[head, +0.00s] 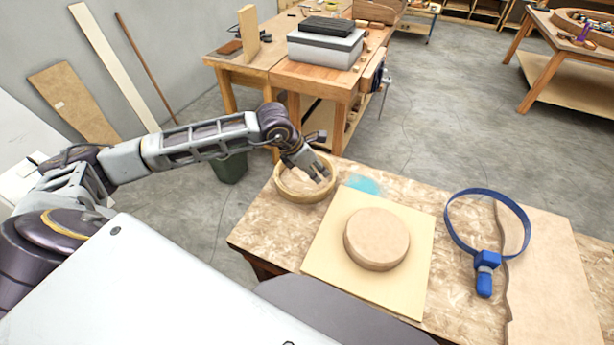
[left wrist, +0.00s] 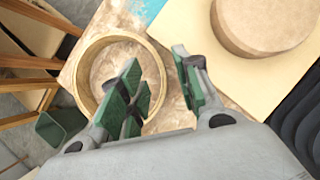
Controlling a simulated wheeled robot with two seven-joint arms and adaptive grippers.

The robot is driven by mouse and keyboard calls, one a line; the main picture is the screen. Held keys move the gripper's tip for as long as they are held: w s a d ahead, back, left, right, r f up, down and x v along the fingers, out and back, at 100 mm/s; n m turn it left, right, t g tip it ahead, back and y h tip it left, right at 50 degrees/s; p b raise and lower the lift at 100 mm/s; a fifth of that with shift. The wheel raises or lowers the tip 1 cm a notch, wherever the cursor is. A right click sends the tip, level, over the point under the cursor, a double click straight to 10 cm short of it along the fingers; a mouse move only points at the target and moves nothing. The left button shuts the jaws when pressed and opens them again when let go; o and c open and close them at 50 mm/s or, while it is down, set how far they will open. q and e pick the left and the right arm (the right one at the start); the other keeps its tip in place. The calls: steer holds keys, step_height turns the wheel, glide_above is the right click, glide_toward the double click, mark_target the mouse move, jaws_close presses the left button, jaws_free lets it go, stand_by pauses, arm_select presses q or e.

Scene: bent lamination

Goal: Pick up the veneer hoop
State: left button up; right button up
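The veneer hoop (head: 304,182) is a pale wooden ring lying flat at the far left corner of the workbench. It also shows in the left wrist view (left wrist: 87,62), with bare bench top inside it. My left gripper (head: 318,174) is above the hoop in the head view. In the left wrist view, its green-padded fingers (left wrist: 160,82) are spread apart. The hoop's right wall runs below and between them, partly hidden by the fingers. Nothing shows gripped, and I cannot tell whether a finger touches the hoop. My right gripper is not in view.
A round wooden form (head: 377,238) sits on a pale square board (head: 326,256) right of the hoop. A blue band clamp (head: 487,262) lies farther right beside a wavy-edged board (head: 550,285).

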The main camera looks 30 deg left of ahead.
arm_select(q)
steer(key=shift+s+a+f+n+g+y, duration=0.25)
steer(key=shift+s+a+y, duration=0.1)
steer(key=shift+a, duration=0.15)
steer(key=shift+s+a+f+n+g+y, duration=0.15)
steer(key=shift+s+a+f+y, duration=0.15)
steer(key=shift+a, duration=0.2)
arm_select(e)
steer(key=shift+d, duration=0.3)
arm_select(q)
steer(key=shift+p+x, duration=0.6)
steer(key=shift+x, duration=3.7)
steer(key=shift+d, duration=0.1)
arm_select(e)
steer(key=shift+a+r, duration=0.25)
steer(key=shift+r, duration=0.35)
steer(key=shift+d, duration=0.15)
